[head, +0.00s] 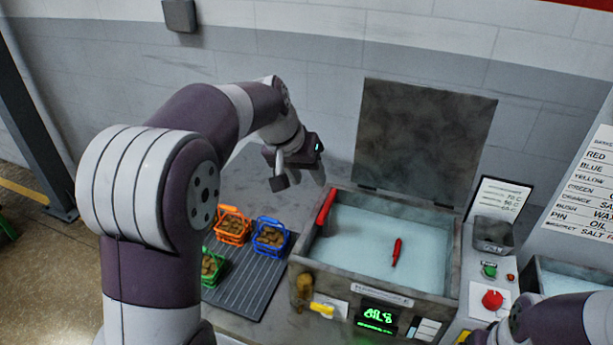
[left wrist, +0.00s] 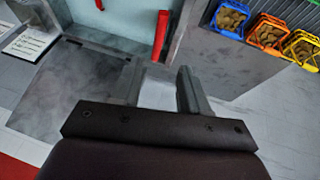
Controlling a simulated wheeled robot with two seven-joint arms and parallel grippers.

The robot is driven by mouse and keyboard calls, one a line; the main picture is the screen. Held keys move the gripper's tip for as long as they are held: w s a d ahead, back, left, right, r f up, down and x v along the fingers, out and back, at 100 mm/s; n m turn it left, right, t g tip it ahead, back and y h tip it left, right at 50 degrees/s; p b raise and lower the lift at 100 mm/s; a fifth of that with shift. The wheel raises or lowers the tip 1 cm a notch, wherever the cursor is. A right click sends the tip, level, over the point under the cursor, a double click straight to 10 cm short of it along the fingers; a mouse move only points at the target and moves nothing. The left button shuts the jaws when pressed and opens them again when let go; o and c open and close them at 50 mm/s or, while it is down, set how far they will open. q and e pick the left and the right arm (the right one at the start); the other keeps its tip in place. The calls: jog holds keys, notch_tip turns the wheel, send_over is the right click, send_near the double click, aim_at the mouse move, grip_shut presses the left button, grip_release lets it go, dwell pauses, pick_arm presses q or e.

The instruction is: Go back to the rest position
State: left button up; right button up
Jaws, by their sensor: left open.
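My left gripper (head: 290,178) is up behind the work surface, left of the raised lid (head: 420,135). It is open; in the left wrist view its two fingers (left wrist: 160,85) stand apart with nothing between them. The open tank (head: 440,255) holds pale liquid. A red bar (head: 325,206) lies along its left rim, and a smaller red piece (head: 397,251) shows in the liquid. Part of my right arm (head: 560,322) shows at the bottom right; its gripper is not seen.
Orange (head: 232,225), blue (head: 270,236) and green (head: 214,268) baskets with brown pieces stand on a ribbed mat (head: 250,290). A yellow basket (left wrist: 302,48) shows in the left wrist view. A control panel (head: 492,290) and second tank (head: 570,275) are right. The wall is behind.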

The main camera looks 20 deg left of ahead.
dwell(0.3)
pick_arm(q)
jog(key=shift+n+g+y, duration=0.5)
jog(key=shift+n+y, duration=0.1)
jog(key=shift+y, duration=0.2)
jog(key=s+f, duration=0.2)
jog(key=f, duration=0.1)
jog(key=s+a+f, duration=0.1)
jog(key=s+f, duration=0.1)
jog(key=f, duration=0.1)
jog(key=s+f, duration=0.2)
jog(key=shift+s+a+f, duration=0.15)
jog(key=shift+s+f, duration=0.15)
jog(key=shift+f, duration=0.1)
jog(key=s+d+f+g, duration=0.1)
jog(key=s+f, duration=0.2)
jog(key=s, duration=0.4)
jog(key=s+d+f+m+g, duration=0.1)
jog(key=s+f, duration=0.2)
jog(key=s, duration=0.4)
jog(key=shift+s+f+y, duration=0.2)
jog(key=shift+f+y, duration=0.15)
jog(key=shift+y, duration=0.05)
